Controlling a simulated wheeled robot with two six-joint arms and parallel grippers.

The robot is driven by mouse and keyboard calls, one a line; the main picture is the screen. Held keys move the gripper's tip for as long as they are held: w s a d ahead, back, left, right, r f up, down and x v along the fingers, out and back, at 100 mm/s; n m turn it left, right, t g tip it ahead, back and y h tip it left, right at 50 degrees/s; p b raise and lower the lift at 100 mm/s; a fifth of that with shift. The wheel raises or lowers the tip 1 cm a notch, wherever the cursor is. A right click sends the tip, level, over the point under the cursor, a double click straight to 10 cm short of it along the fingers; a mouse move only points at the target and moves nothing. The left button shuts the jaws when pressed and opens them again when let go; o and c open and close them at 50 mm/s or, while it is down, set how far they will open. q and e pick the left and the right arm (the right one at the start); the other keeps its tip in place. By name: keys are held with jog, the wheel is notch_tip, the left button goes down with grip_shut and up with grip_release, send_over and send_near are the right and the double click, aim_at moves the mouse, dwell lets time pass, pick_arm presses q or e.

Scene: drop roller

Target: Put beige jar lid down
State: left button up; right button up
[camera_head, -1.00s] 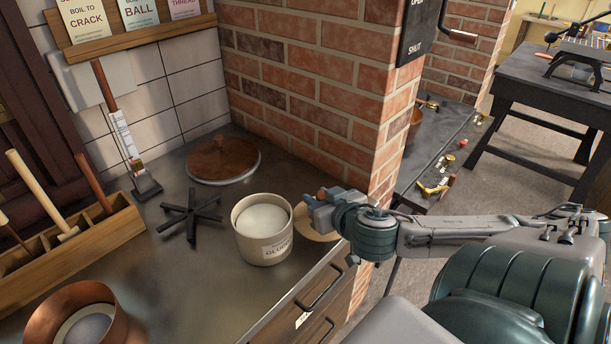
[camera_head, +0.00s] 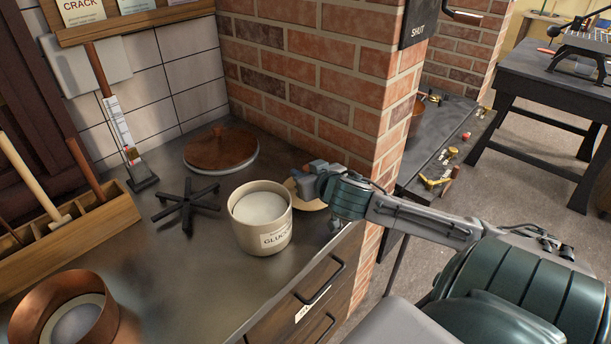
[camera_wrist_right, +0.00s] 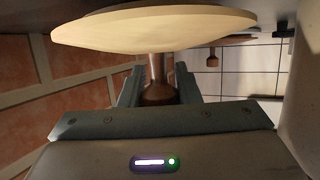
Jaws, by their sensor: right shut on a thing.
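The beige jar lid (camera_head: 311,204) shows partly behind and right of the jar in the head view, half covered by my right gripper (camera_head: 311,181). In the right wrist view the pale round lid (camera_wrist_right: 152,28) shows close up, with my right gripper (camera_wrist_right: 158,88) shut on its brown knob (camera_wrist_right: 158,75). Whether the lid touches the counter I cannot tell. The beige jar (camera_head: 264,238), labelled as glucose and full of white stuff, stands open on the counter. My left gripper is not in view.
The metal counter (camera_head: 205,265) has a black star-shaped trivet (camera_head: 186,204), a copper pan lid (camera_head: 221,149), a copper pot (camera_head: 97,330) and a wooden tool box (camera_head: 110,222). A brick pillar (camera_head: 320,90) rises behind the gripper. Free counter lies in front of the jar.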

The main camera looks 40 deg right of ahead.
jog(key=shift+f, duration=0.4)
jog(key=shift+f, duration=0.15)
